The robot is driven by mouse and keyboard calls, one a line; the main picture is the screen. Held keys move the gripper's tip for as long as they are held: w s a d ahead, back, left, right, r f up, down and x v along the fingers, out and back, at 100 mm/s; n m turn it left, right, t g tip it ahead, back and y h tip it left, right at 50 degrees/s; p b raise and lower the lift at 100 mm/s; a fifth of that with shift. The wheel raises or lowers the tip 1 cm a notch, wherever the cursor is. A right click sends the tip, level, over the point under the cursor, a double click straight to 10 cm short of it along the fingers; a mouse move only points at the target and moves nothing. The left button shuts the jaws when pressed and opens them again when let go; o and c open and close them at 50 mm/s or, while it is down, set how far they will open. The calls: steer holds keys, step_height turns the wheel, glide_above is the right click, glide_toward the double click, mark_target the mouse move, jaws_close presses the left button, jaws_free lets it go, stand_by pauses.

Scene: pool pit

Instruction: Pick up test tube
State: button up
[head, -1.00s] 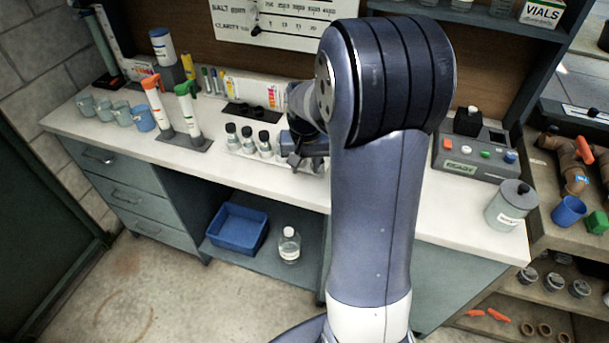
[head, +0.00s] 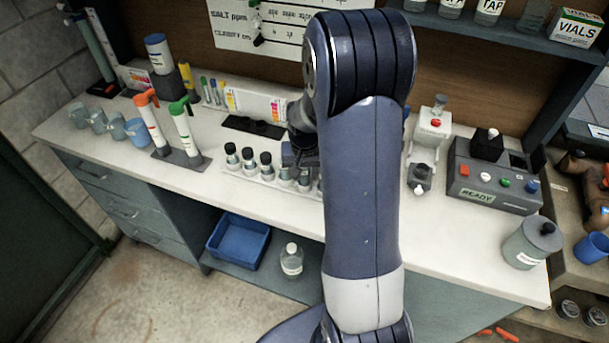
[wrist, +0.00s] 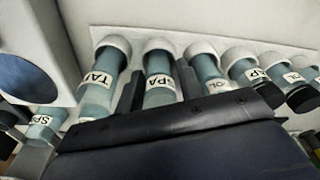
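Several test tubes with black caps (head: 266,166) stand in a row in a white rack (head: 232,174) on the bench, left of my arm in the head view. In the wrist view they are blue-green tubes with labels. A tube labelled SPA (wrist: 160,78) lies between the two dark fingers of my gripper (wrist: 160,88), with a TAP tube (wrist: 103,76) to its left and more tubes to its right. The fingers look apart, one on each side of the SPA tube; contact is not clear.
A white device (head: 432,128) and a grey READY unit (head: 490,180) stand right of my arm. The front bench strip is mostly clear.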

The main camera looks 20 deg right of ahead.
steer(key=shift+c, duration=0.3)
steer(key=c, duration=0.7)
step_height(320, 180, up, 10)
steer(key=shift+r+b, duration=0.1)
steer(key=shift+b, duration=0.6)
steer(key=shift+s, duration=0.1)
